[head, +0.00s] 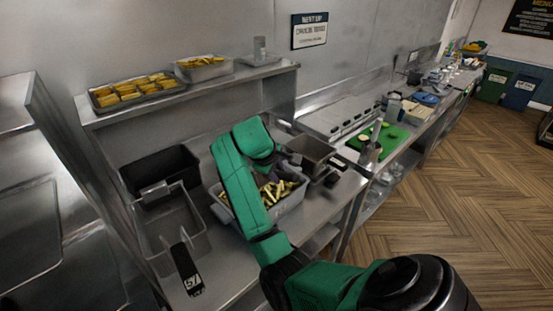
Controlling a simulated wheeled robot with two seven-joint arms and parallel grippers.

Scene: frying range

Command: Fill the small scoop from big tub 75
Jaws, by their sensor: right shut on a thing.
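A grey tub (291,203) full of yellow cut fries stands on the steel counter, partly hidden behind my right arm. I cannot read a number on it. A small metal scoop-like container (312,148) with a dark end sits just behind and right of the tub, at its rim. My right gripper (284,163) is at the near left side of this container, over the back of the tub. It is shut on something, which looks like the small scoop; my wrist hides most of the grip. I cannot tell whether the scoop holds fries. My left gripper is out of view.
A wire basket (205,246) with a black numbered handle lies left of the tub, before a dark fryer well (158,176). A shelf (190,92) above bears trays of yellow food. A green board (382,146) lies to the right. The wooden floor is clear.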

